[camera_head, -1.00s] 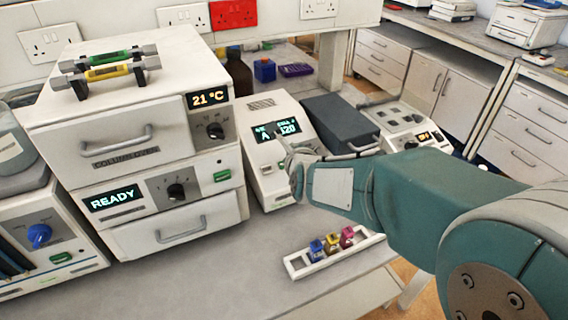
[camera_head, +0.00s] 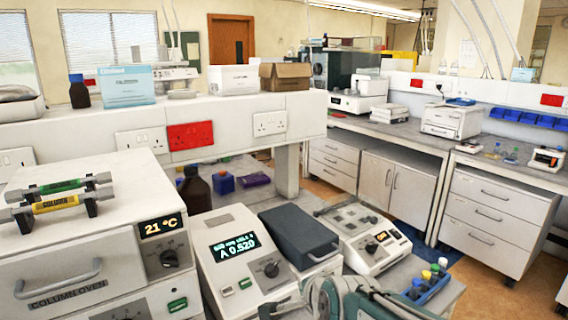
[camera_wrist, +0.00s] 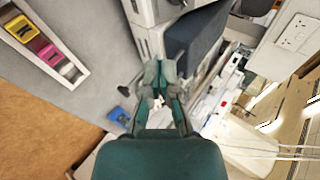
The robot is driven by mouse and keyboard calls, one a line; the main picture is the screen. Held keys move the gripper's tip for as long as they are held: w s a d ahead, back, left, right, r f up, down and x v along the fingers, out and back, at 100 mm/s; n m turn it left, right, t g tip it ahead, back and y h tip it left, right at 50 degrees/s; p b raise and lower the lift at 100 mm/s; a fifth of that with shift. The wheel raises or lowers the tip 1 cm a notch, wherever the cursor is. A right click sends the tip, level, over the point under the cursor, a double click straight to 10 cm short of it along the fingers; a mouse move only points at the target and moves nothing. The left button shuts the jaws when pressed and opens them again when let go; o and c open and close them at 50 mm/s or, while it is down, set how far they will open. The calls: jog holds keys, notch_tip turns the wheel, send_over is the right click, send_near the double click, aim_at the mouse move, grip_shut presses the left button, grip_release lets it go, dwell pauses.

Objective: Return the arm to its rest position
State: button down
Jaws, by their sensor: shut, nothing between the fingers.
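My gripper (camera_wrist: 160,72) shows in the wrist view with its two dark green fingers close together, shut and empty. It is over the bench, near the grey-lidded instrument (camera_wrist: 195,38). In the head view my teal arm (camera_head: 350,300) is low at the bottom edge, in front of the instruments. The fingertips cannot be made out clearly there.
The head view shows a column oven (camera_head: 60,285), a spectrophotometer (camera_head: 212,232) reading A 0.520, and a blue rack (camera_head: 436,290) of capped vials.

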jog(key=s+d+n+g+h, duration=0.1)
jog(key=s+d+n+g, duration=0.1)
jog(key=s+d+n, duration=0.3)
jog(key=s+d+f+n+g+h, duration=0.1)
jog(key=s+d+n, duration=0.5)
jog(key=s, duration=0.7)
jog(key=shift+s+d+n+g+h, duration=0.15)
jog(key=shift+n+g+h, duration=0.45)
jog(key=shift+n, duration=0.6)
